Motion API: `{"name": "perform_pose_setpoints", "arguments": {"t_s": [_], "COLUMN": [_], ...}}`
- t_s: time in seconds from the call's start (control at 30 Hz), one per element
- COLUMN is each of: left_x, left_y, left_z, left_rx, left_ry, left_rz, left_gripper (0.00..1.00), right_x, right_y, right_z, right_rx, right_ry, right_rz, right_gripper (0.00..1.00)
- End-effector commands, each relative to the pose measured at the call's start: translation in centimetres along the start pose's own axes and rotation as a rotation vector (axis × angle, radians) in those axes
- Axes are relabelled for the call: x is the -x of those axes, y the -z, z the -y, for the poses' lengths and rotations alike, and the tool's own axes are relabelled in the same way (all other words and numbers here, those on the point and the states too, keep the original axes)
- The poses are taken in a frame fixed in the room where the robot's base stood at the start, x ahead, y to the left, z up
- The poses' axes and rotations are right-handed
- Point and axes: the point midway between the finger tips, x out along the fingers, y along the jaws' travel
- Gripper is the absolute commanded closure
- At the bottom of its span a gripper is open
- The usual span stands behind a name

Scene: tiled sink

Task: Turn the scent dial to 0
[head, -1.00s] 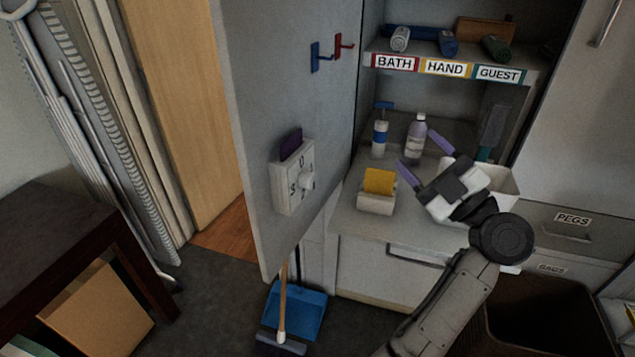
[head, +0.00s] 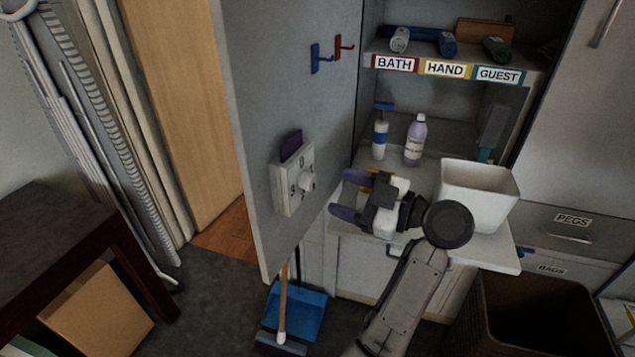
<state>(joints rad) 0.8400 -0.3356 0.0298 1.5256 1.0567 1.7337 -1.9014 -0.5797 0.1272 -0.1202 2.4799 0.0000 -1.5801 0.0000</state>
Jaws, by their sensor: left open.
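The scent dial is a white box (head: 281,186) on the inner face of the grey door, with a round white knob (head: 306,182) on its front. A 0 shows at the top of its face and another mark at the left. Where the knob points is too small to tell. A dark purple piece (head: 291,145) sticks up from the box's top. My left gripper (head: 347,195), with purple fingertips, is open and empty to the right of the knob, apart from it. Its fingers point left toward the door. My right gripper is not in view.
Behind my gripper is a counter with a white bin (head: 478,192), a spray bottle (head: 379,138) and a lilac bottle (head: 415,140). A yellow sponge in a holder is mostly hidden by the gripper. Blue (head: 315,58) and red (head: 340,46) hooks sit higher on the door.

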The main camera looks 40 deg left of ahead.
Motion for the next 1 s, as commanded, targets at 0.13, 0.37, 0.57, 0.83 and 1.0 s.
{"name": "perform_pose_setpoints", "arguments": {"t_s": [0.13,0.37,0.57,0.83,1.0], "left_x": [-2.6,-5.0,-5.9,-6.0,-6.0], "left_y": [0.1,0.0,0.1,0.0,0.0], "left_z": [0.0,0.0,0.0,0.0,0.0], "left_rx": [0.003,0.001,0.002,0.002,0.002], "left_ry": [0.001,-0.001,-0.001,-0.002,-0.002], "left_rz": [-0.003,-0.001,-0.001,0.0,0.0], "left_gripper": [0.39,0.39,0.39,0.39,0.52], "right_x": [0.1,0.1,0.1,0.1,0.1], "right_y": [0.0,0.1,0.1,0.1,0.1], "right_z": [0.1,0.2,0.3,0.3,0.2], "right_rx": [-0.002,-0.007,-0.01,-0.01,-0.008], "right_ry": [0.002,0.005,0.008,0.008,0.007], "right_rz": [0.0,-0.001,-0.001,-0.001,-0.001], "right_gripper": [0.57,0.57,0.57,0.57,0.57]}}
